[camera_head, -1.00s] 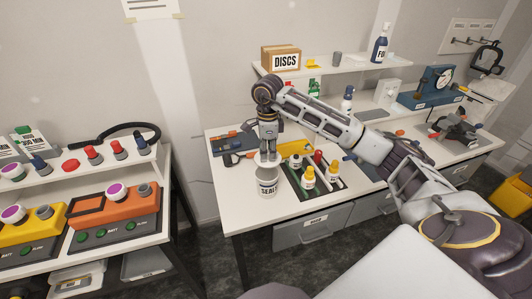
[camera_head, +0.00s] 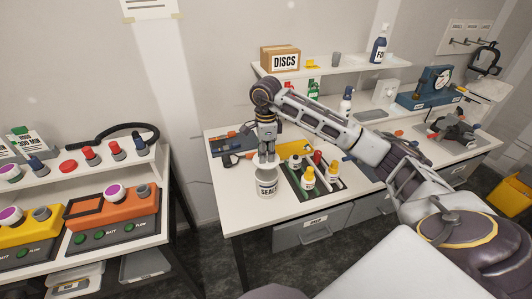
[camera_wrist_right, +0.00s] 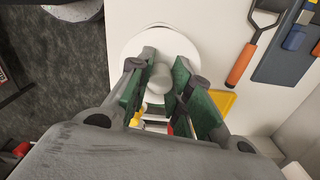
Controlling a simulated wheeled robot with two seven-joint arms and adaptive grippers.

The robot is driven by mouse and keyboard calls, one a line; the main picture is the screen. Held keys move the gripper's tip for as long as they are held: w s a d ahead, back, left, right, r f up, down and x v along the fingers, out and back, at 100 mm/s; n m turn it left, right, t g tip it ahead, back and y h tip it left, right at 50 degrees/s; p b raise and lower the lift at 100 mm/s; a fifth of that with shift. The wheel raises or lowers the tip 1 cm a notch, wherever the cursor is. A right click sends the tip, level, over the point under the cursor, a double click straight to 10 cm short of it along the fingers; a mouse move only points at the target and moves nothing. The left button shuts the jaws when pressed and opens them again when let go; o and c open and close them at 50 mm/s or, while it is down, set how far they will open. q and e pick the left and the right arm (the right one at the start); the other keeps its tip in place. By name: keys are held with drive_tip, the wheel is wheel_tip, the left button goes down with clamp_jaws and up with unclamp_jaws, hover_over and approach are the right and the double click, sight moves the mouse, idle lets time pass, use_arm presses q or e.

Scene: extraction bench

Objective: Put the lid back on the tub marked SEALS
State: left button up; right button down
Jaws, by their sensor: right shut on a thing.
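The white tub marked SEALS (camera_head: 266,187) stands upright near the left front of the bench. My right gripper (camera_head: 266,160) points down directly over its top. In the right wrist view, my right gripper (camera_wrist_right: 160,82) is shut on the pale knob of the round white lid (camera_wrist_right: 135,48). In the head view the fingers cover much of the lid. I cannot tell whether the lid touches the tub's rim or hangs just above it. My left gripper is not in view.
A dark tray (camera_head: 296,186) with several small bottles stands just right of the tub. A blue mat (camera_head: 227,143) with tools lies behind left. A shelf (camera_head: 345,64) with a DISCS box (camera_head: 281,59) is above the bench. Bare bench lies left of the tub.

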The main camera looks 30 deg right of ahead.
sight(266, 164)
drive_tip(key=shift+f+b, duration=0.9)
drive_tip(key=shift+f, duration=0.9)
drive_tip(key=shift+f+b, duration=0.65)
drive_tip(key=shift+f, duration=0.2)
drive_tip(key=shift+f+b, duration=0.5)
drive_tip(key=shift+b, duration=0.1)
idle(0.8)
drive_tip(key=c, duration=1.2)
unclamp_jaws()
drive_tip(key=shift+c, duration=0.2)
drive_tip(key=shift+r, duration=0.1)
drive_tip(key=shift+r+p, duration=1.9)
drive_tip(key=shift+r, duration=1.55)
